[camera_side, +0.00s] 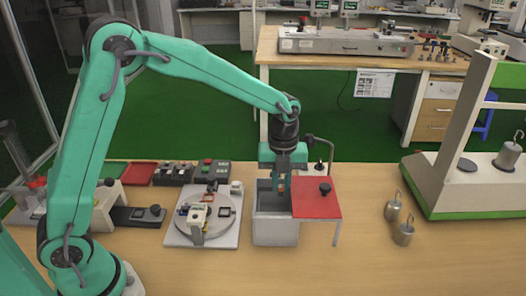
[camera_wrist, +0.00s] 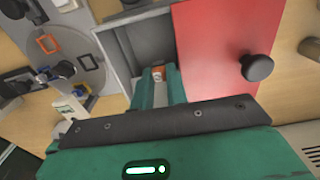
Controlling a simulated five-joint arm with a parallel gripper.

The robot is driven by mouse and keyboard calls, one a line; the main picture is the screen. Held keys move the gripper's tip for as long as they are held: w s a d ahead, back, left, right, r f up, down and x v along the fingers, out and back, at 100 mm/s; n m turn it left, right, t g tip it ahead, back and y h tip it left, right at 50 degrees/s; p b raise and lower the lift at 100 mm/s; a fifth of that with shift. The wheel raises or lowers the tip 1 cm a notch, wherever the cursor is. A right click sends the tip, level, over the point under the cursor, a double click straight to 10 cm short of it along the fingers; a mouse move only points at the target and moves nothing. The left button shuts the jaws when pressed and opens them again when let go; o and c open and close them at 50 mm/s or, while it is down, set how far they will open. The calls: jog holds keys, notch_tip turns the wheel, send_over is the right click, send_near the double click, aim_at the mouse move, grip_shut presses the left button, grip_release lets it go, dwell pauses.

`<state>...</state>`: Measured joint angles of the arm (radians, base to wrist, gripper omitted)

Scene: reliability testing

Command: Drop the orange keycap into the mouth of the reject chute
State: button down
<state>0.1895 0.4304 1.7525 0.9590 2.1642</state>
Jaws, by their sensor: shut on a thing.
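My gripper (camera_side: 281,184) hangs pointing down over the open mouth of the grey box-shaped chute (camera_side: 275,234), left of its red panel (camera_side: 317,197). Its teal fingers are shut on the small orange keycap (camera_wrist: 158,70), which shows between the fingertips in the wrist view. In the side view only a bit of orange shows between the fingers. In the wrist view the chute's grey wall (camera_wrist: 113,57) surrounds the fingertips, and the red panel (camera_wrist: 212,45) with its black knob lies to the right. How deep the fingertips sit is hard to tell.
A round turntable fixture (camera_side: 206,217) with several small parts stands just left of the chute. Hooked metal weights (camera_side: 403,234) stand to the right, before a green and cream test stand (camera_side: 450,165). Switch boxes (camera_side: 173,173) and a red tray sit behind left. The front bench is clear.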

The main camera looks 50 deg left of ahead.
jog(key=c, duration=1.3)
grip_release()
jog(key=shift+r, duration=0.1)
jog(key=shift+r, duration=3.85)
